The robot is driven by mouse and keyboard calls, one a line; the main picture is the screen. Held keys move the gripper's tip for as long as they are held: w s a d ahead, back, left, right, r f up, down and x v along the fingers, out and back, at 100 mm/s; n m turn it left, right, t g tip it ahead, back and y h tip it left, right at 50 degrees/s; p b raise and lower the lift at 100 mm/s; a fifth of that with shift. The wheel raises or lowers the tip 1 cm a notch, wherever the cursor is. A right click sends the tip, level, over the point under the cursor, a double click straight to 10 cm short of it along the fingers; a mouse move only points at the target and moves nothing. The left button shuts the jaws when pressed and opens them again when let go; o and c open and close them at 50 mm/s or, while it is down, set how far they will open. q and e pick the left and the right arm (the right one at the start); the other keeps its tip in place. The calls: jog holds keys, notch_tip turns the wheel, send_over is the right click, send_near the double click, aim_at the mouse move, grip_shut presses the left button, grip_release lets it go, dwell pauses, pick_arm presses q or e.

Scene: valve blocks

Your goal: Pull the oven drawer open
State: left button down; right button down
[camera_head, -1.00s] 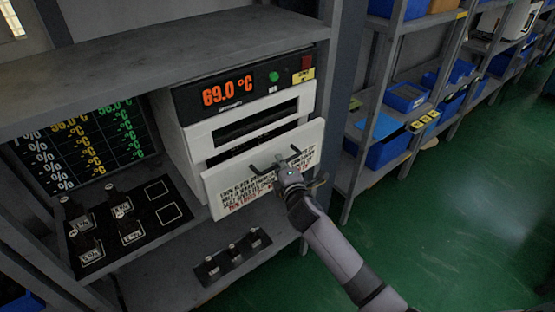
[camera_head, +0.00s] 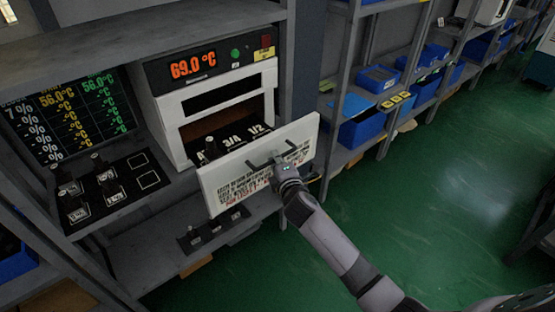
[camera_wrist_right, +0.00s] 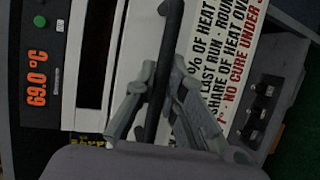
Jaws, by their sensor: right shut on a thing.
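The white oven (camera_head: 166,125) stands on the grey shelf, its display reading 69.0 °C. Its drawer front (camera_head: 225,185) stands out from the body, and the dark drawer inside shows printed labels "3/4" and "1/2" with a valve block (camera_head: 210,149) at the left. My right gripper (camera_head: 279,166) is at the dark handle on the drawer front. In the right wrist view, the gripper (camera_wrist_right: 160,92) has its fingers on both sides of the black handle bar (camera_wrist_right: 168,40), shut on it. Part of the drawer's inside is hidden behind its front. My left gripper is not in view.
A black board (camera_head: 118,193) with several valve blocks lies left of the oven, below a screen (camera_head: 70,120). A small black rack (camera_head: 214,231) sits on the shelf below the drawer. Shelves with blue bins (camera_head: 365,130) stand right. Green floor (camera_head: 400,210) is clear.

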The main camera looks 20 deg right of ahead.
jog(key=shift+w, duration=0.1)
jog(key=c, duration=2)
grip_release()
jog(key=o, duration=0.3)
jog(key=shift+o, duration=0.2)
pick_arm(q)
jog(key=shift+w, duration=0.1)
pick_arm(e)
jog(key=s+r, duration=0.2)
jog(key=s, duration=0.9)
jog(key=shift+s+a+r, duration=0.15)
jog(key=shift+s+a, duration=0.15)
jog(key=shift+s, duration=0.1)
